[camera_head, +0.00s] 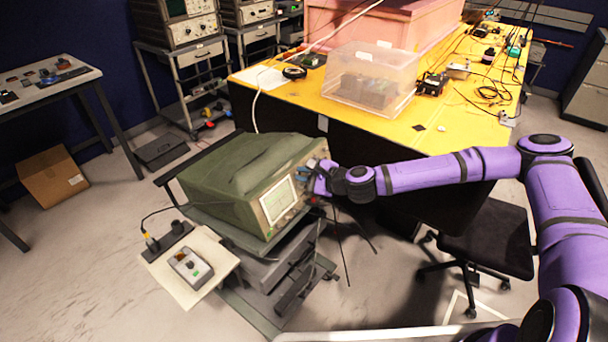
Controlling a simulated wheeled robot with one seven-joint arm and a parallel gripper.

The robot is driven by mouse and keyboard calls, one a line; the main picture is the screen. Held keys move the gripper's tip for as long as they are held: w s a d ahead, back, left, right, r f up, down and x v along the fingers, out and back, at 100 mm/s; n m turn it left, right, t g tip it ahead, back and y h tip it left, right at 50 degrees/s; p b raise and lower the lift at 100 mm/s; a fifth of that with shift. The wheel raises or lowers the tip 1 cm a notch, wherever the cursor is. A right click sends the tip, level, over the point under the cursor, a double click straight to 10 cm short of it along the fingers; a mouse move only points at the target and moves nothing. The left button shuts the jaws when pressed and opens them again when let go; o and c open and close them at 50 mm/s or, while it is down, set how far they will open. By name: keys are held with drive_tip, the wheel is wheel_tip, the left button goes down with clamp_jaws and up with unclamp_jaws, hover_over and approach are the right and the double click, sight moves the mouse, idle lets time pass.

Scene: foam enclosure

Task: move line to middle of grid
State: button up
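A green oscilloscope (245,180) stands on a grey cart, with its front panel facing right and toward me. Its pale screen (279,201) carries a grid; the line on it is too small to make out. My gripper (314,181) is at the panel's right part, by the knobs, at the end of my purple arm. The gripper and wrist hide some of the controls there. I cannot tell whether the fingers touch a knob or whether they are open or shut.
A white board with a small grey control box (190,265) sticks out at the cart's left. A yellow table (450,115) with a clear plastic bin (371,82) stands behind. A black office chair (483,240) is at the right. A cardboard box (52,176) lies on the left floor.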

clamp_jaws()
drive_tip(key=shift+n, duration=0.4)
drive_tip(key=n, duration=0.5)
drive_tip(key=shift+r+n, duration=0.1)
drive_tip(key=shift+n, duration=0.3)
drive_tip(key=n, duration=0.3)
drive_tip(key=shift+h, duration=0.3)
drive_tip(key=shift+n, duration=2)
drive_tip(key=o, duration=0.6)
unclamp_jaws()
